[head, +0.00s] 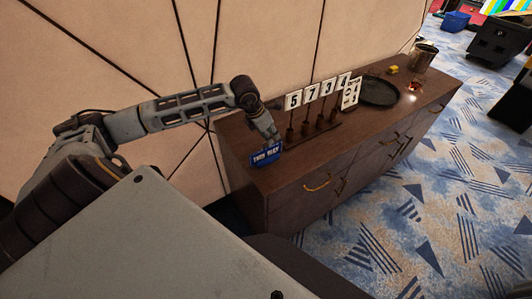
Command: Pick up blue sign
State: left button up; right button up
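The blue sign (267,156) with white lettering stands near the left end of the dark wooden cabinet's top. My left arm reaches in from the left, and my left gripper (270,139) points down right at the sign's top edge. The fingertips are small and overlap the sign's upper part, so I cannot tell whether they are around it or just behind it, or whether they are open or shut. My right gripper is not in view.
The cabinet (262,180) stands against a panelled wall. Several number cards (311,92) on wooden posts stand just right of the gripper. A dark round tray (380,92), a yellow block (392,69) and a metal container (424,56) are farther along. Patterned carpet lies in front.

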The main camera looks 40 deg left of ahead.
aim_at(275, 144)
pick_arm(q)
jog(key=shift+x, duration=1.2)
jog(key=shift+f, duration=0.1)
jog(key=shift+d+p+x, duration=0.15)
jog(key=shift+p+x, duration=0.3)
jog(key=shift+x, duration=0.3)
jog(key=shift+d+p+x, duration=0.2)
jog(key=shift+p+x, duration=0.2)
jog(key=shift+x, duration=1.3)
jog(key=shift+s+f, duration=0.1)
jog(key=shift+s, duration=0.05)
jog(key=shift+c, duration=0.4)
grip_shut()
